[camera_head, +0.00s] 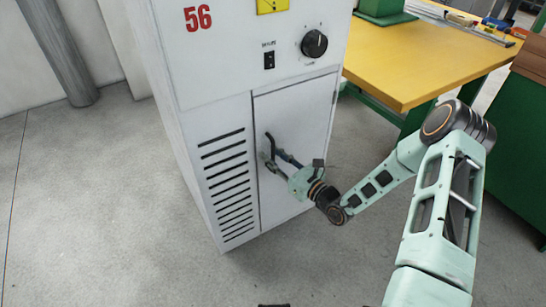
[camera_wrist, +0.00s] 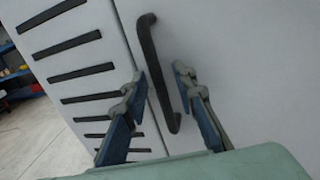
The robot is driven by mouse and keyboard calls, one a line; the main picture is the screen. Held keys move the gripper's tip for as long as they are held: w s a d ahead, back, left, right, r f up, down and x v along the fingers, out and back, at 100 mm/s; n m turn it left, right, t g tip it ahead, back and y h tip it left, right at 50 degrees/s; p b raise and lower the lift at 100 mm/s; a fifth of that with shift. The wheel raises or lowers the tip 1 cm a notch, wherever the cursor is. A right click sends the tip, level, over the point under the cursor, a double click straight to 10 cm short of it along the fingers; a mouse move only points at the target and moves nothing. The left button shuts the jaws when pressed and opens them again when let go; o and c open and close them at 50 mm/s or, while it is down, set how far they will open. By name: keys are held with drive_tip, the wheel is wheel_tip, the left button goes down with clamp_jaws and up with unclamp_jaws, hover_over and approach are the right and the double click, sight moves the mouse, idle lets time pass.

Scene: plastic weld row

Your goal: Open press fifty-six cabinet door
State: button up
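The press cabinet (camera_head: 190,70) is white, with a red 56 at its top left. Its door (camera_head: 306,108) is the lower right panel and looks shut; it also shows in the wrist view (camera_wrist: 225,50). A black bar handle (camera_wrist: 155,65) stands on the door near the seam by the vents. My gripper (camera_head: 268,146) is at the door's left side, by the handle. In the wrist view my gripper (camera_wrist: 160,80) is open, with one finger on each side of the handle. I see gaps between the fingers and the handle. In the head view the handle is hard to make out behind the fingers.
A black knob (camera_head: 314,43) and a switch (camera_head: 269,60) sit above the door. Vent slots (camera_head: 226,175) are left of it. The grey floor at left is clear.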

drive_tip(key=shift+c, duration=0.2)
clamp_jaws()
drive_tip(key=shift+s+d, duration=0.1)
drive_tip(key=shift+d, duration=0.05)
